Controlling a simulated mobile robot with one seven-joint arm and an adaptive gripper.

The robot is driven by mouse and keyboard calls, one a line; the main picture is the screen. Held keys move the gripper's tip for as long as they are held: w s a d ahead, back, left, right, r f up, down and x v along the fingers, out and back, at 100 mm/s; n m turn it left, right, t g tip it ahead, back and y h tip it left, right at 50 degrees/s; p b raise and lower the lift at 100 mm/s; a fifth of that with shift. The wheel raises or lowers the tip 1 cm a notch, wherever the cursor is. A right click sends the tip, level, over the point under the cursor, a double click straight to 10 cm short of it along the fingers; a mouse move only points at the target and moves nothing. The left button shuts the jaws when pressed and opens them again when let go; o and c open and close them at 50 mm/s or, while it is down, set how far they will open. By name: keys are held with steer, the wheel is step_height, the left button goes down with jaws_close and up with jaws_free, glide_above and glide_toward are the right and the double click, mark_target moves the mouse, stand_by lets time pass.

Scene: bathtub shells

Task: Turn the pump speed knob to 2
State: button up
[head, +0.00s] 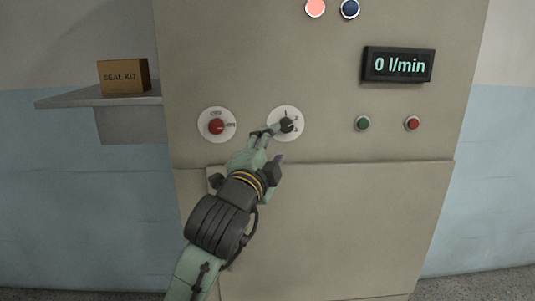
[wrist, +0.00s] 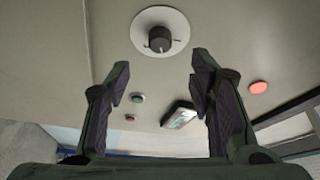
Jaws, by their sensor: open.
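The pump speed knob (head: 287,125) is a small dark knob on a white round dial with small numerals, on the beige panel. In the wrist view the dark knob (wrist: 160,40) stands on its pale disc beyond my fingertips. A light mark shows on it, but I cannot read its setting. My gripper (head: 268,131) is at the lower left of the dial in the head view and partly covers it. In the wrist view my gripper (wrist: 160,68) is open and empty, its fingers apart on either side below the knob. I see no contact with the knob.
A red knob (head: 216,126) on a white dial is to the left. A green button (head: 363,124) and a red button (head: 412,124) are to the right, below a display (head: 398,65) reading 0 l/min. A shelf (head: 97,97) holds a SEAL KIT box (head: 124,76).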

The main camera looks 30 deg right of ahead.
steer(key=shift+v, duration=1.6)
